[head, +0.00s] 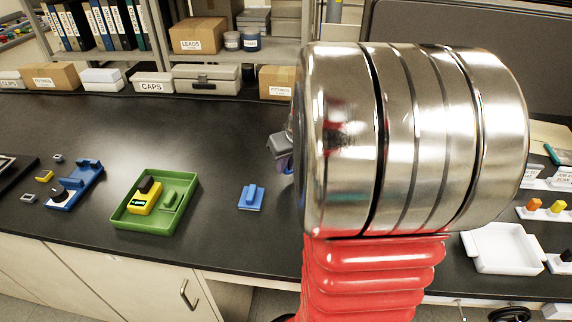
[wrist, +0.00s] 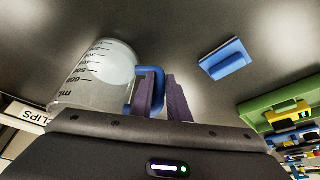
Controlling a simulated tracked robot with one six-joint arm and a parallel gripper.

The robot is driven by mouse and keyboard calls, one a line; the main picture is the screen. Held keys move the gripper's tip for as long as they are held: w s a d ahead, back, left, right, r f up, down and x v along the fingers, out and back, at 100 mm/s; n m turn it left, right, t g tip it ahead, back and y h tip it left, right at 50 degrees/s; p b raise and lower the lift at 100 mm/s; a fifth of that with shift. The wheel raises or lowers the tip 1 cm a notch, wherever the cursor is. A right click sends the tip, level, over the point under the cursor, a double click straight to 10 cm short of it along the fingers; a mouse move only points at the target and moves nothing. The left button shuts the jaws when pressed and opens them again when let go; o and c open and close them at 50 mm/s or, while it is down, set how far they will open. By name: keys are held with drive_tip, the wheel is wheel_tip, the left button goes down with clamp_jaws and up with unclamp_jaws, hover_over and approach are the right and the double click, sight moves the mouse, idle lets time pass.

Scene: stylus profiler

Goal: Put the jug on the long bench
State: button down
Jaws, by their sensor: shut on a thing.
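The jug (wrist: 92,78) shows in the wrist view as a clear measuring jug with black scale marks and a blue handle (wrist: 157,98). My gripper (wrist: 164,92) has its purple fingers closed on that handle. In the head view my arm hides the jug and most of my gripper; only a small grey and purple part (head: 284,152) shows at the arm's left edge. The long bench (head: 85,120) has a dark top across the head view. I cannot tell whether the jug touches it.
A green tray (head: 123,219) with a yellow device stands left of centre on the bench. A blue block (head: 251,197) lies right of it. Boxes, including one marked CAPS (head: 152,87), line the back. A white tray (head: 502,248) is at right. Bare bench lies behind the green tray.

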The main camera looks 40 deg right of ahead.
drive_tip(key=shift+f, duration=0.25)
drive_tip(key=c, duration=1.7)
unclamp_jaws()
drive_tip(key=shift+r, duration=0.1)
drive_tip(key=v, duration=1.2)
